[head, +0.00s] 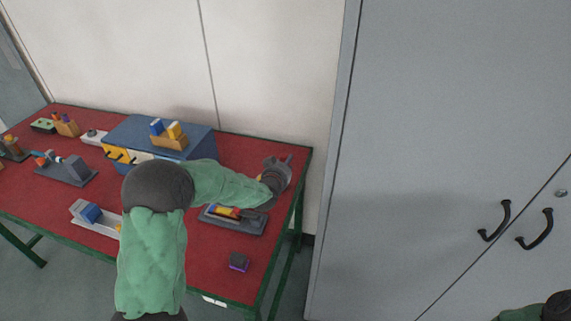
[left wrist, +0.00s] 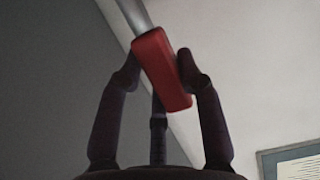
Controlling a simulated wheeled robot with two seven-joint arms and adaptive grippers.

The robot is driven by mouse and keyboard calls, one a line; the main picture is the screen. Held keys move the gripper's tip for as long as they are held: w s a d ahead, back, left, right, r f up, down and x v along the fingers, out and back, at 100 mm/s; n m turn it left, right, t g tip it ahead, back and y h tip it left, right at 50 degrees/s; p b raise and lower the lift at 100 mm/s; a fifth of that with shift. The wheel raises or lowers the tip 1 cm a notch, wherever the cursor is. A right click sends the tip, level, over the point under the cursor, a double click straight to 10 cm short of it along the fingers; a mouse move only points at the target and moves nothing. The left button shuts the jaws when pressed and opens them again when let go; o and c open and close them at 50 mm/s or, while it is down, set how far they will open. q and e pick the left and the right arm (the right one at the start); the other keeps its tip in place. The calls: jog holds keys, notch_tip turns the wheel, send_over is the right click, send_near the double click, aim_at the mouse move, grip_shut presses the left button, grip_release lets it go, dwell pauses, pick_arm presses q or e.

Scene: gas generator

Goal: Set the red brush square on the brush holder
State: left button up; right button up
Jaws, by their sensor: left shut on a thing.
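My left gripper (head: 284,168) is at the back right of the red table in the head view, its fingers near the right edge. In the left wrist view my left gripper (left wrist: 158,67) is shut on a red block (left wrist: 163,76), likely the red brush, held tilted between the fingers. A grey rod (left wrist: 135,17) runs up from it; I cannot tell whether it is part of it. The red brush is not clear in the head view. A wooden holder (head: 170,143) with blue and yellow blocks stands on the blue cabinet; I cannot tell if it is the brush holder.
A dark tray (head: 228,224) with red, yellow and blue parts lies below my forearm. A dark purple-edged block (head: 238,261) lies near the front. A pale tray (head: 108,228) holds a blue block. The blue cabinet (head: 197,141) stands at the back. Grey lockers (head: 450,110) are right.

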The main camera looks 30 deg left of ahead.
pick_arm(q)
jog(key=shift+f+b, duration=0.55)
jog(key=shift+f, duration=0.15)
jog(key=o, duration=1.1)
jog(key=v, duration=1.2)
jog(key=shift+r, duration=0.15)
